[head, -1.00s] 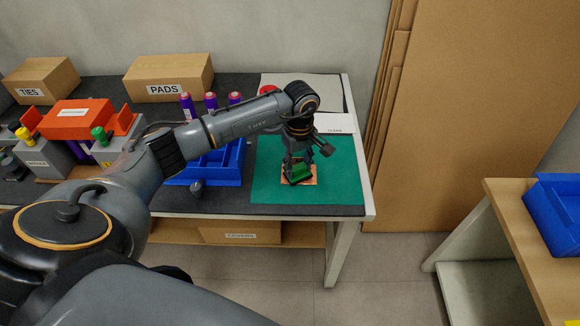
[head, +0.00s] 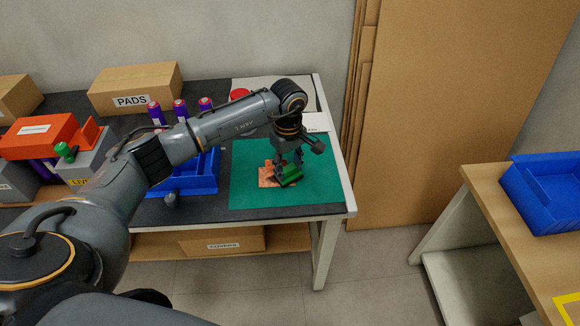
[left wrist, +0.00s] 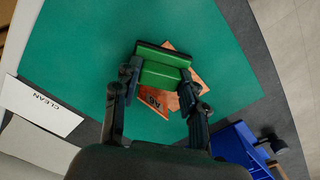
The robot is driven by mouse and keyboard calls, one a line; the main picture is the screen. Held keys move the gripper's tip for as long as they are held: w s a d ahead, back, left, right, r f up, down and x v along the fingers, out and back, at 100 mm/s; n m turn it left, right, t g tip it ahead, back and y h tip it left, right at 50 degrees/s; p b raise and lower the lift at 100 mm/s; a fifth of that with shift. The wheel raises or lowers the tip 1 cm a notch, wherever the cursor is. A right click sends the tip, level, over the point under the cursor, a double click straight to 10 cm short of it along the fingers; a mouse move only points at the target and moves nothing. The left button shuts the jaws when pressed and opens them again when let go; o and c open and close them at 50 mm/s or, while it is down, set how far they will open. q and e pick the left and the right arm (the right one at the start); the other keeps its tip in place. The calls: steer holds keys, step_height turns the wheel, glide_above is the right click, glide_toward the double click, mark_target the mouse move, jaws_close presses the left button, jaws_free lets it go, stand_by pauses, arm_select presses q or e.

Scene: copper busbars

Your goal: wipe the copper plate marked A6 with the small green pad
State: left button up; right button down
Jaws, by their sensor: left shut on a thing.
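My left gripper (left wrist: 162,92) is shut on the small green pad (left wrist: 160,70), which also shows in the head view (head: 290,176). The copper plate marked A6 (left wrist: 152,102) lies on the green mat (head: 250,195), partly hidden under the pad and the fingers. The plate also shows in the head view (head: 268,176), to the left of the pad. The pad is over part of the copper; whether it touches I cannot tell. More copper (left wrist: 201,76) shows right of the pad in the left wrist view. My right gripper is not in view.
A blue bin (head: 190,186) stands left of the mat, with several purple cylinders behind it. A CLEAN sign (left wrist: 38,104) stands beside the mat. A PADS box (head: 135,88) is at the back. Another table (head: 500,220) holds a blue bin at right.

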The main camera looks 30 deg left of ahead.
mark_target(262, 180)
arm_select(q)
steer(key=shift+s+a+f, duration=0.1)
steer(key=shift+s+a, duration=0.4)
steer(key=shift+a, duration=0.25)
steer(key=shift+s+a+f, duration=0.1)
steer(key=shift+s+a, duration=0.4)
steer(key=shift+a, duration=0.2)
steer(key=shift+s+a, duration=0.5)
steer(key=shift+a, duration=0.35)
steer(key=shift+s+a, duration=0.5)
steer(key=shift+a, duration=0.3)
steer(key=shift+r, duration=0.1)
step_height(262, 180, up, 6)
steer(key=p, duration=0.3)
steer(key=shift+p, duration=0.35)
steer(key=shift+w+r, duration=0.1)
steer(key=shift+r, duration=0.05)
steer(key=shift+r+p, duration=0.9)
steer(key=shift+r, duration=0.55)
